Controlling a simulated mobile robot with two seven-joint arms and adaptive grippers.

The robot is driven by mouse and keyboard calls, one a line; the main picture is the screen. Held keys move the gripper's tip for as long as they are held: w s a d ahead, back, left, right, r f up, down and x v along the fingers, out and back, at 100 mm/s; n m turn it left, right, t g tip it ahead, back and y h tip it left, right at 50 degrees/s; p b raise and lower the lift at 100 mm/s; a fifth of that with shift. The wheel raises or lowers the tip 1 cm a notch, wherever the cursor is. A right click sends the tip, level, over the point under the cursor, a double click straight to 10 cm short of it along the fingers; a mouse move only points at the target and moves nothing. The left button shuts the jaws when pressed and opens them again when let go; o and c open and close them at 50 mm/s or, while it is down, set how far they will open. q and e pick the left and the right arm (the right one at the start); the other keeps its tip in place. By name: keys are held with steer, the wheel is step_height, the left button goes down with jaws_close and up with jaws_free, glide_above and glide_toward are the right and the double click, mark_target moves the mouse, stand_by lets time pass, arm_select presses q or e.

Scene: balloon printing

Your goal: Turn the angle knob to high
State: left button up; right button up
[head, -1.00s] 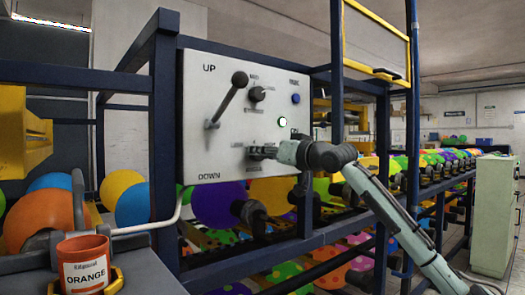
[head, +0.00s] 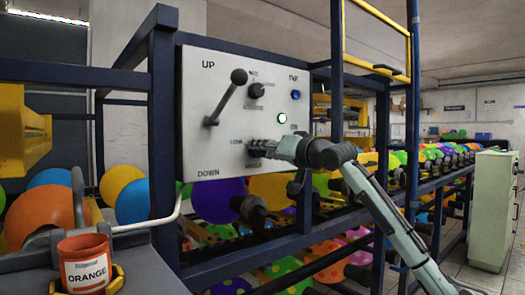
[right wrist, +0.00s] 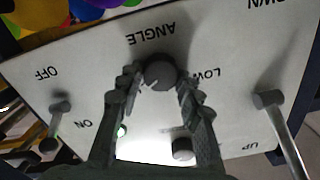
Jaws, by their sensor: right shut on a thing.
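A white control panel (head: 225,65) stands in the blue frame. The angle knob (right wrist: 160,72) is a dark round knob under the upside-down word ANGLE in the right wrist view. The word LOW shows to its right there, and a pale pointer line on the knob runs toward the lower left. My right gripper (right wrist: 159,82) is shut on the angle knob, one finger on each side. My left gripper is not in view.
A lever (head: 238,77) slants up between UP and DOWN. Another knob (head: 256,90) sits above, near a blue button (head: 295,95) and a lit button (head: 282,118). An ON/OFF switch (right wrist: 60,108) shows in the wrist view. An orange paint can (head: 84,262) stands lower left.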

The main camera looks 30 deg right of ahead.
steer(key=o, duration=1.2)
steer(key=shift+c, duration=0.2)
steer(key=s+d, duration=0.1)
steer(key=s, duration=1.1)
steer(key=w+d+f+g+h, duration=0.1)
steer(key=w+f+g, duration=0.2)
steer(key=f, duration=1.3)
steer(key=w+d+f+g+h, duration=0.1)
steer(key=w+f+g, duration=0.1)
steer(key=f, duration=1.5)
steer(key=s+a+f+n+g, duration=0.1)
steer(key=s+f+g, duration=0.1)
steer(key=f, duration=0.6)
steer(key=s+a+f+g, duration=0.1)
steer(key=s+a+f, duration=0.15)
steer(key=f, duration=0.55)
steer(key=s+f+n+g, duration=0.1)
steer(key=s+f+g, duration=0.15)
steer(key=f, duration=0.55)
steer(key=s+a+f+n+g, duration=0.2)
steer(key=s+a+f, duration=0.5)
steer(key=s+f, duration=0.5)
steer(key=s+a+f+n+g, duration=0.2)
steer(key=s+a+f, duration=0.6)
steer(key=s+f, duration=0.5)
steer(key=shift+s+a+g, duration=0.25)
steer(key=shift+s+g, duration=0.1)
steer(key=shift+g, duration=0.1)
